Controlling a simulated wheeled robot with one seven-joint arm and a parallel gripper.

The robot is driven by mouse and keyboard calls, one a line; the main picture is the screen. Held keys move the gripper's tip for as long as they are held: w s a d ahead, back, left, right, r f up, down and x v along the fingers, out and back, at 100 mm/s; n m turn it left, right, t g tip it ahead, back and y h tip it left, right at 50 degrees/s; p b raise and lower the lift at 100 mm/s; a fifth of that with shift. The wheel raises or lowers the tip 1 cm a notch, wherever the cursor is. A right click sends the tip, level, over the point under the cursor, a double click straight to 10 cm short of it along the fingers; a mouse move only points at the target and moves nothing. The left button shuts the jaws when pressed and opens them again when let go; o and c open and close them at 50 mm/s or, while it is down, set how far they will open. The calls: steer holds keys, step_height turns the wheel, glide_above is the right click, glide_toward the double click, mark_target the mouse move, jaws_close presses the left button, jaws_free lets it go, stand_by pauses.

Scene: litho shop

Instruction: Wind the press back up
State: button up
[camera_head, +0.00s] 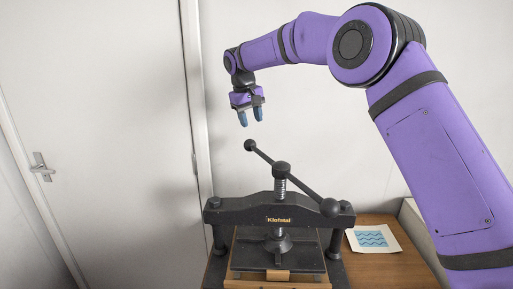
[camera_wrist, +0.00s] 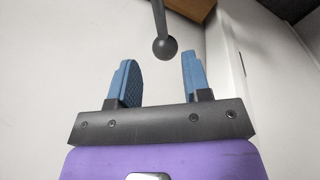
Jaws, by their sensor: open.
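The black press (camera_head: 262,210) stands on a wooden table, its crossbeam marked with gold lettering. Its screw (camera_head: 281,185) rises through the beam to a long slanted handle bar (camera_head: 290,174). The press plate (camera_head: 278,254) sits under the beam.
A print with blue wavy lines (camera_head: 373,239) lies on the wooden table (camera_head: 388,262) right of the press. A closed white door (camera_head: 100,130) with a lever handle (camera_head: 41,167) is at left. The wall behind is bare, and the space around my gripper is free.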

mark_target(257, 149)
steer(key=f, duration=0.3)
steer(key=d+f, duration=0.1)
steer(key=f, duration=0.3)
steer(key=w+d+f, duration=0.1)
steer(key=f, duration=0.2)
steer(key=shift+f, duration=0.3)
steer(key=shift+a, duration=0.1)
jaws_close()
